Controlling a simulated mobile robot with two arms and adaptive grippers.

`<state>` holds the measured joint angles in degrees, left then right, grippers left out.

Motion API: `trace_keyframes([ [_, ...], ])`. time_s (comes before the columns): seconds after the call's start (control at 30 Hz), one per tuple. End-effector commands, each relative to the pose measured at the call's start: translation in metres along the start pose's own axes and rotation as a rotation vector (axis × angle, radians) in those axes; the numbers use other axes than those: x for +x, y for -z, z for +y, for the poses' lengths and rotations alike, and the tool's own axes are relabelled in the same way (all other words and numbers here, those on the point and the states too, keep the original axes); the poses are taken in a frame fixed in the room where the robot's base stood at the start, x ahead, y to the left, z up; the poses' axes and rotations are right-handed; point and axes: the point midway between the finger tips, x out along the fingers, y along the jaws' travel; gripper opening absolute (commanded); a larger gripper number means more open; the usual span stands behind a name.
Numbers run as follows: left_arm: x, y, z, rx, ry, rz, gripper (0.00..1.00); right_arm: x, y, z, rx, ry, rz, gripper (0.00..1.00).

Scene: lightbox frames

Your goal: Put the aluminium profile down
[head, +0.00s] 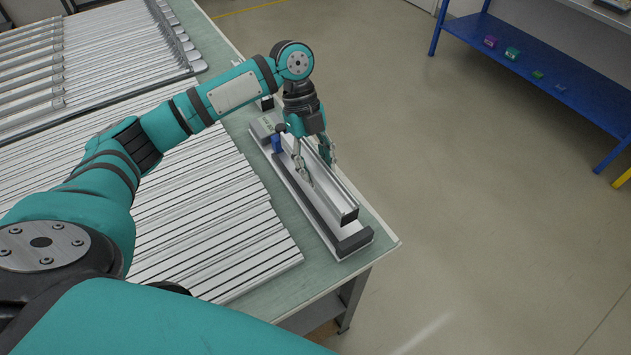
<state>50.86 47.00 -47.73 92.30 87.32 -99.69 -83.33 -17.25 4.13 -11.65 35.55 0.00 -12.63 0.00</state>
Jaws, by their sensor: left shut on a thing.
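An aluminium profile (334,193) lies lengthwise in or just above a long light fixture (345,251) with dark strips, at the right edge of the table (283,208). Whether it touches the fixture I cannot tell. My left gripper (318,168) comes down from above and is shut on the profile near its middle, with a finger on each side. The profile's near end is dark and points toward the table's front corner. My right gripper is not in view.
Many profiles (200,215) lie side by side on the table to the left. More profiles (95,50) lie behind them. A blue clamp-like part (277,143) stands at the fixture's far end. A blue shelf (545,75) with small boxes stands across the open floor.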

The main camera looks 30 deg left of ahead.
Motion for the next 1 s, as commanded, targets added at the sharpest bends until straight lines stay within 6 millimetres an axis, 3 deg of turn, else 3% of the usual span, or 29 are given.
trace_keyframes([
  [0.43,0.045,-0.018,0.000,-0.002,0.000,0.000,0.00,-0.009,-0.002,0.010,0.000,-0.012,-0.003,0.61],
  [0.63,0.049,-0.020,-0.001,0.000,0.003,-0.001,0.00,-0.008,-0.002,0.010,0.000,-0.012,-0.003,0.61],
  [0.67,0.049,-0.020,0.000,-0.001,0.002,-0.002,0.39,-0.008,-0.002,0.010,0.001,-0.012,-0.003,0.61],
  [0.83,0.049,-0.020,0.000,-0.001,0.002,-0.002,0.61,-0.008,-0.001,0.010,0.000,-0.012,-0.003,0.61],
  [1.0,0.048,-0.020,0.000,-0.001,0.002,-0.002,0.61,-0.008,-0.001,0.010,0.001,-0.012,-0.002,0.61],
])
